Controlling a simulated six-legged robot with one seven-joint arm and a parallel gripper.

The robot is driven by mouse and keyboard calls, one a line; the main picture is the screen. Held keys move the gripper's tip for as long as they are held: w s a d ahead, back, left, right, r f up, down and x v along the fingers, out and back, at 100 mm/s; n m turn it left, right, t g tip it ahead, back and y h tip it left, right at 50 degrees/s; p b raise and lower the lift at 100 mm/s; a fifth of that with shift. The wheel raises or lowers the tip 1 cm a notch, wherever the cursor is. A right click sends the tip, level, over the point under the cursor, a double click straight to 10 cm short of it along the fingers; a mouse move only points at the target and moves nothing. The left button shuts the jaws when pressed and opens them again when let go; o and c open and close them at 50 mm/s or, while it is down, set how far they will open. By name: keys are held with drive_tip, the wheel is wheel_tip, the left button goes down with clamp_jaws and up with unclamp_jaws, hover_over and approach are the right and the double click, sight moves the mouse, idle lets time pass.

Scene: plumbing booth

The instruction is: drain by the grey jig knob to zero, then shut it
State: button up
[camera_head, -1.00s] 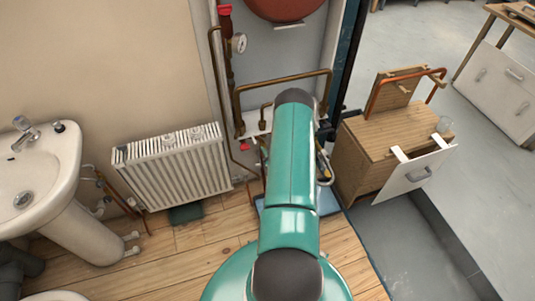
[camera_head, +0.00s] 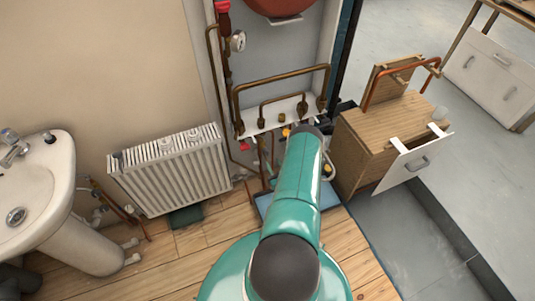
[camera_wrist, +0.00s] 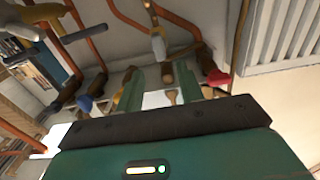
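My gripper (camera_wrist: 160,80) shows in the wrist view with its two green fingers apart, with dark pipe ends and fittings beyond and between them. A pale grey fitting (camera_wrist: 158,45) sits on a copper pipe just beyond the fingers; I cannot tell whether it is the grey jig knob. A round white gauge (camera_head: 238,41) is on the wall pipework in the head view; its reading is too small to tell. In the head view my arm hides the gripper and part of the low pipework.
A red knob (camera_wrist: 216,77) is right of the fingers, a blue one (camera_wrist: 85,103) left. The white radiator (camera_head: 170,170) and basin (camera_head: 40,190) stand left. A wooden cabinet (camera_head: 365,155) with a copper pipe on top stands right. Curved copper pipes (camera_head: 280,80) cross above my arm.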

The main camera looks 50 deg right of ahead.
sight(268, 153)
drive_tip(key=x, duration=0.7)
drive_tip(key=shift+c, duration=0.3)
drive_tip(key=c, duration=0.7)
drive_tip(key=shift+c, duration=0.2)
